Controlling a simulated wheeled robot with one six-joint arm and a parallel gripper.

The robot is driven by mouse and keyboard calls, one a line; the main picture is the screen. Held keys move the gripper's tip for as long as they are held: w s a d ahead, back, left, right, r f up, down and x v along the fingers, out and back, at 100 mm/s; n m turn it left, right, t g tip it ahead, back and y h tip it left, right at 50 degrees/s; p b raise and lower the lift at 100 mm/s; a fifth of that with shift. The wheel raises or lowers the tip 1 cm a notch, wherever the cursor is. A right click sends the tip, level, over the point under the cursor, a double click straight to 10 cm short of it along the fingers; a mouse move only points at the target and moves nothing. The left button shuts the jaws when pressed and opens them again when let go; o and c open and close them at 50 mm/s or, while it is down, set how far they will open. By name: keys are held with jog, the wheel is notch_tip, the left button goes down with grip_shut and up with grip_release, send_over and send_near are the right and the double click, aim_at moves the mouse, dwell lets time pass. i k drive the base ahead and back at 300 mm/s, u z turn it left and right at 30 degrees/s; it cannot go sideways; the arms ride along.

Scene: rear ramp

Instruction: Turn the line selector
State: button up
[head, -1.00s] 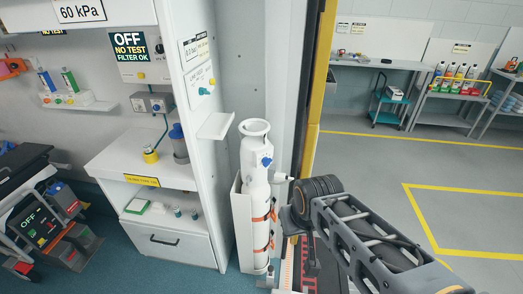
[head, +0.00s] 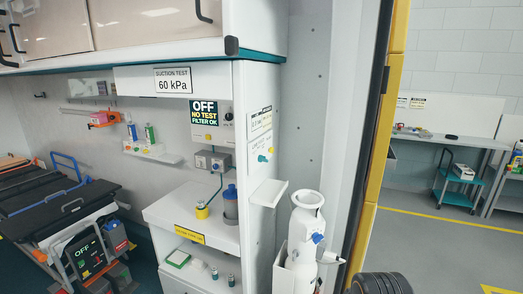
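I cannot tell for sure which control is the line selector. A teal knob (head: 262,158) sits under a printed label on the white cabinet's side panel. A dark round part of my arm shows at the bottom right; my gripper is out of view.
A white counter (head: 165,213) holds a blue-lidded canister (head: 230,203) and a yellow-ringed cup (head: 201,210). A small shelf (head: 268,192) juts from the cabinet side. A stretcher (head: 55,205) stands at the left. A yellow door post (head: 380,120) borders open floor at right.

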aim_at(260, 159)
jog(key=u, duration=0.5)
jog(key=k, duration=0.6)
jog(key=u, duration=0.95)
jog(key=i, duration=0.8)
jog(key=z, duration=0.7)
jog(key=i, duration=0.75)
jog(key=z, duration=0.85)
